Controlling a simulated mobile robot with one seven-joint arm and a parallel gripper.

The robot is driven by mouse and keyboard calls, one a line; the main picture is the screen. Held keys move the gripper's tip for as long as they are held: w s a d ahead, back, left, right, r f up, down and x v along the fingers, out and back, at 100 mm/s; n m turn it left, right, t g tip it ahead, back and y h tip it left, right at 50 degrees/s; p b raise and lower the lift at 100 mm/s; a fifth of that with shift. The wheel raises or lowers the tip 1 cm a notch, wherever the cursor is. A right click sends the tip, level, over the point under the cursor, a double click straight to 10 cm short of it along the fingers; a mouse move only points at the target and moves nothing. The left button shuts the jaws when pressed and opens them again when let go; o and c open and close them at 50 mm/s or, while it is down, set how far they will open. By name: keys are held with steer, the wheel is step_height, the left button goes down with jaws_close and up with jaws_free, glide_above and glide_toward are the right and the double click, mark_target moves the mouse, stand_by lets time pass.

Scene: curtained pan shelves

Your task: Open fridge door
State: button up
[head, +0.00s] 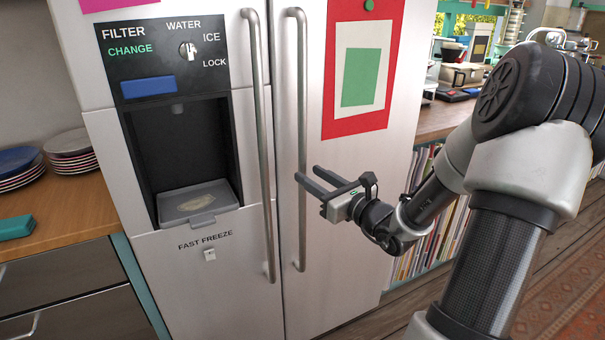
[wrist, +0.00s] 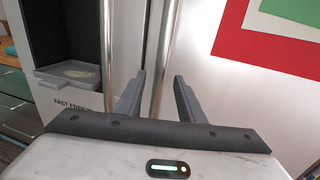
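The fridge (head: 350,220) has two upright doors, both shut. The left door (head: 215,270) holds a dark dispenser, and a long metal handle (head: 262,140) runs down its inner edge. The right door's long handle (head: 301,110) stands beside it, across the narrow seam. My gripper (head: 307,172) is open, with its fingers pointing at the right door's handle around mid-height. One finger overlaps this handle in the head view. In the wrist view, the right handle (wrist: 169,45) shows between the two spread fingers (wrist: 160,78). I cannot tell whether either finger touches it.
A wooden counter (head: 60,200) with stacked plates stands left of the fridge. A red, white and green picture (head: 361,75) is on the right door. Shelved books (head: 440,235) and a counter lie to the right, partly behind my arm. Floor with a rug (head: 565,290) is at lower right.

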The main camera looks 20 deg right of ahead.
mark_target(305, 171)
steer(key=shift+x, duration=2.3)
steer(key=shift+c, duration=0.2)
jaws_close()
